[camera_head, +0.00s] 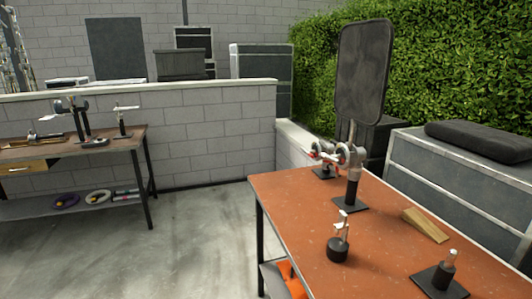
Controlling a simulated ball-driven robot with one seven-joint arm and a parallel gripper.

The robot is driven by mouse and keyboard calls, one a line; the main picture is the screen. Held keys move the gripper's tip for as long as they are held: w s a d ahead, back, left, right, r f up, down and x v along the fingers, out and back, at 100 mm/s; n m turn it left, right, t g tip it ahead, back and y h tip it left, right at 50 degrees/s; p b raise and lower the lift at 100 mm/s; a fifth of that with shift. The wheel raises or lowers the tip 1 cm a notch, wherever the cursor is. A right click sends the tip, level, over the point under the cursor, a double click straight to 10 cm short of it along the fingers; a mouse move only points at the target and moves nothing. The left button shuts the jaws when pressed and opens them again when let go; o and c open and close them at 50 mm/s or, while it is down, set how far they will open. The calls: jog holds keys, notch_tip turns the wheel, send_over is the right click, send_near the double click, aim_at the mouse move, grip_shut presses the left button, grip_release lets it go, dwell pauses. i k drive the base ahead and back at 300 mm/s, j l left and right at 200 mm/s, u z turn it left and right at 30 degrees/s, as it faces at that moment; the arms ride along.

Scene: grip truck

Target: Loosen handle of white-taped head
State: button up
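A grip head (349,155) sits on a black post with a square base on the orange-topped table (292,208). A rod rises from it to a dark rectangular panel (364,70). A second head (322,152) with red parts stands close behind it, partly overlapped. I cannot make out white tape or the handle's setting on either. A small post with a pale top piece (341,220) stands in a black round base nearer me. On the left bench, another head (72,106) and a stand with a pale crosspiece (124,108) are too small to judge. My gripper is not in view.
A wooden wedge (426,225) and a short post on a black base (440,277) lie on the orange table's right side. Grey cases (455,185) stand behind it. The left bench (130,140) is against a low block wall (210,140). Concrete floor (200,235) between them is clear.

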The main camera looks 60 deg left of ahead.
aim_at(334, 158)
jog(key=u, duration=1.2)
jog(key=i+j, duration=0.2)
jog(key=j+u, duration=0.05)
jog(key=j, duration=0.05)
